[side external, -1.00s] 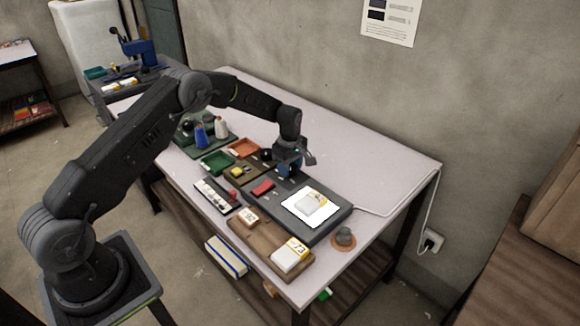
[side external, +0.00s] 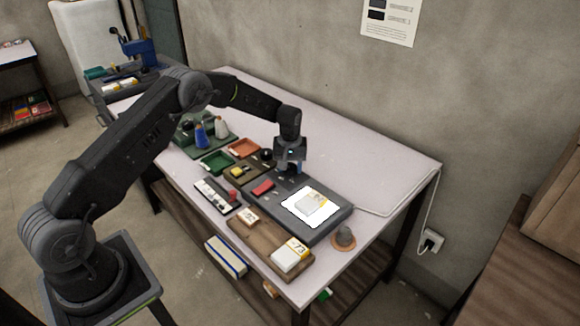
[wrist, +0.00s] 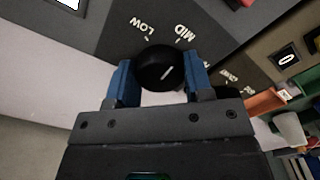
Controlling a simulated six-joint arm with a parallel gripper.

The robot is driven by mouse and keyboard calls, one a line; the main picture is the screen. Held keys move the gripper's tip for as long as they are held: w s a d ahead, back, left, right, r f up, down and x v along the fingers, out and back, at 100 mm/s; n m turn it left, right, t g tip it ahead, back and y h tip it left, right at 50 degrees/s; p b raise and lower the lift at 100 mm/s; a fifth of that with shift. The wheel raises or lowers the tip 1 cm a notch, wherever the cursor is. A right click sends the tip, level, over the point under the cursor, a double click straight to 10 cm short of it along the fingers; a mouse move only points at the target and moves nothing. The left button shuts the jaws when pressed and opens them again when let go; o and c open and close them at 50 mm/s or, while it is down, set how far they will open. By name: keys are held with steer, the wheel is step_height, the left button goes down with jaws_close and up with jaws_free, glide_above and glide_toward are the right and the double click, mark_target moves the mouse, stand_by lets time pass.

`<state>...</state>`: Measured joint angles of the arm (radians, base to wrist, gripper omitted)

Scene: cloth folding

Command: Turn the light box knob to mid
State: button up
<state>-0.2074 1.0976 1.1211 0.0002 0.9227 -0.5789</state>
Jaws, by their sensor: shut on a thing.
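The light box (side external: 275,204) is a dark slab with a bright lit panel, lying on the table. Its black round knob (wrist: 152,67) shows in the wrist view, with a short white line on its face. That line slants up and right, roughly toward the MID label (wrist: 185,33); exact alignment is hard to tell. The LOW label (wrist: 141,24) is to the upper left. My gripper (wrist: 162,80) is shut on the knob, one blue finger on each side. In the side view my gripper (side external: 290,171) is at the box's far end and hides the knob.
A wooden board (side external: 262,238) is in front. The table's back right is clear except for a cable.

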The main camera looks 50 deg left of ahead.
mark_target(290, 167)
steer(key=shift+m, duration=0.4)
steer(key=o, duration=0.9)
steer(key=shift+o, duration=0.2)
step_height(290, 167, up, 14)
stand_by(0.3)
